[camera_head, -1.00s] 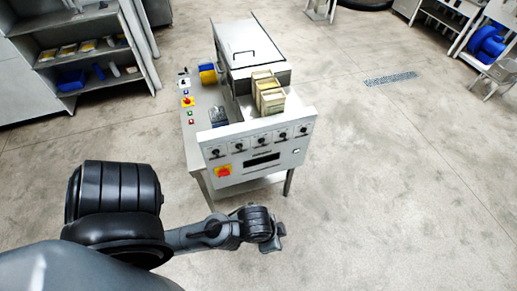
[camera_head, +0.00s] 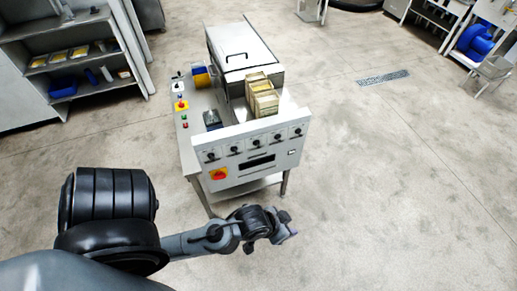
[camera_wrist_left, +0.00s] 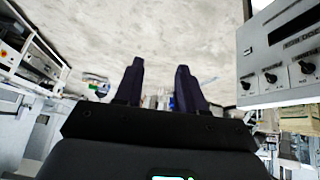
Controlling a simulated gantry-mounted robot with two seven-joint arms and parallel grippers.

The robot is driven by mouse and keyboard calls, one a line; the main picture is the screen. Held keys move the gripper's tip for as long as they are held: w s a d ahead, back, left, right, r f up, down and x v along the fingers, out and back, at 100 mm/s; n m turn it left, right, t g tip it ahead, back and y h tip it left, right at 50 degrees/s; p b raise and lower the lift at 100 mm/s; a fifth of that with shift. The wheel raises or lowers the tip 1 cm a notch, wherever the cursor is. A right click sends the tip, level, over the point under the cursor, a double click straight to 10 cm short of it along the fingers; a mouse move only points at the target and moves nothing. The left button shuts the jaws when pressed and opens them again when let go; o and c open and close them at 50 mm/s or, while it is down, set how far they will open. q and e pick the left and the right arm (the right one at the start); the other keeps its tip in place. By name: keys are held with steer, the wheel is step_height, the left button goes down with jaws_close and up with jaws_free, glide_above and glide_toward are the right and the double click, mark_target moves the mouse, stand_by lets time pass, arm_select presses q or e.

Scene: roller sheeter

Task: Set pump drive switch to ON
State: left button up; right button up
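The sheeter's white front panel (camera_head: 270,165) carries a row of several black rotary switches (camera_head: 254,142). Their labels are too small to read, so I cannot tell which is the pump drive switch. In the left wrist view, part of a panel (camera_wrist_left: 285,85) with black knobs (camera_wrist_left: 270,77) shows at the right edge, beside my fingers. My left gripper (camera_head: 287,228) is in front of the machine, below the panel in the picture and apart from it. In the left wrist view its two dark fingers (camera_wrist_left: 158,80) are spread with nothing between them. My right gripper is out of view.
A red-and-yellow switch (camera_head: 219,174) sits low on the panel. Another red-and-yellow switch (camera_head: 181,105) is on the left side table. Yellowish blocks (camera_head: 262,95) stand behind the panel. Shelving (camera_head: 75,60) is at the left. The floor right of the machine is open.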

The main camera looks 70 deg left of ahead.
arm_select(q)
steer(key=w+a+f+n+t+y+b, duration=0.1)
steer(key=w+a+f+n+y, duration=0.15)
steer(key=a, duration=0.25)
steer(key=w+a+f+n+t+y+b, duration=0.1)
steer(key=w+a+f+n, duration=0.15)
steer(key=a+f, duration=0.2)
steer(key=n+g+y+b, duration=0.8)
steer(key=n+y+b, duration=0.7)
steer(key=b, duration=0.5)
glide_toward(257, 146)
steer(key=shift+n+h, duration=0.3)
steer(key=shift+h, duration=0.05)
steer(key=a, duration=0.8)
steer(key=shift+w+a+r+p, duration=0.2)
steer(key=shift+w+r+p, duration=0.05)
steer(key=shift+w+p, duration=0.1)
jaws_close()
